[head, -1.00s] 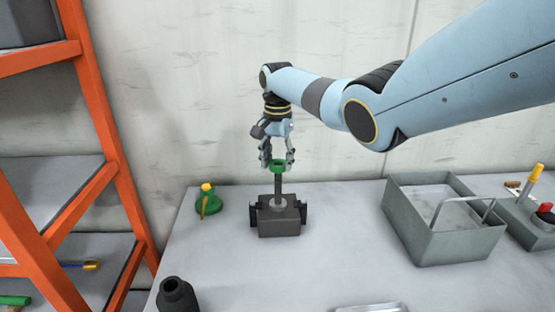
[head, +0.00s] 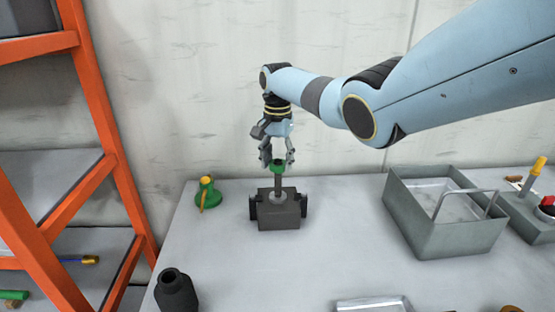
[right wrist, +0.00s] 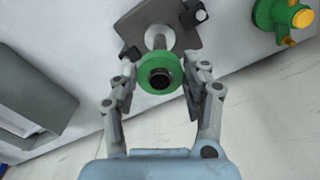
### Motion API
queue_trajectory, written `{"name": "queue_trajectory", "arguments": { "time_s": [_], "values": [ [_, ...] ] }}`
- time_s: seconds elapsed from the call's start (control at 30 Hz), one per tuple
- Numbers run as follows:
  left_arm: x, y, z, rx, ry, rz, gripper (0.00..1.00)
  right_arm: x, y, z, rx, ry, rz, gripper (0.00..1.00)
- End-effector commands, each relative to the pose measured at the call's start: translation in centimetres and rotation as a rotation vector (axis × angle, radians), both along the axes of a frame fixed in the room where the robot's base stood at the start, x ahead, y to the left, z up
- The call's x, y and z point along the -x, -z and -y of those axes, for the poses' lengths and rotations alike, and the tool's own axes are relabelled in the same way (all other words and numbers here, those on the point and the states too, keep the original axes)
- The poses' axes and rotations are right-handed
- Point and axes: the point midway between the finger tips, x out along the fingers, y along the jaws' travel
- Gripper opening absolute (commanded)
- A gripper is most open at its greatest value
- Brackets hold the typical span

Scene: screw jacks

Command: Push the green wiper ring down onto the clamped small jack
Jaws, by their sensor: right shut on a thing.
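The green wiper ring (head: 277,167) is at the upper end of the grey upright shaft of the small jack (head: 278,187). The jack stands clamped in a dark vise (head: 279,212) on the table. My right gripper (head: 277,160) points down and is shut on the ring. In the right wrist view the ring (right wrist: 146,72) lies between the fingers of the right gripper (right wrist: 160,80). A dark round end shows in the ring's hole, and the shaft (right wrist: 160,38) runs beyond it. How far the ring is on the shaft is unclear. My left gripper is out of view.
A green and yellow oil can (head: 207,194) stands left of the vise and a black bottle (head: 176,292) stands front left. A grey metal bin with a handle (head: 462,241) is at right. An orange-framed shelf (head: 110,130) is at far left. The table between vise and bin is clear.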

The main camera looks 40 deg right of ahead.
Motion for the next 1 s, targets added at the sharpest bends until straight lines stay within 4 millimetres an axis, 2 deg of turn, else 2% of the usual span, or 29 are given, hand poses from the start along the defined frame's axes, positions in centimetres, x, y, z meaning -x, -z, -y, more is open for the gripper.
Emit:
{"name": "queue_trajectory", "arguments": {
  "time_s": [1.0],
  "values": [
    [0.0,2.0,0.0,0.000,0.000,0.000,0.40,0.0,2.6,0.0,0.000,0.000,0.000,0.25]
  ]
}}
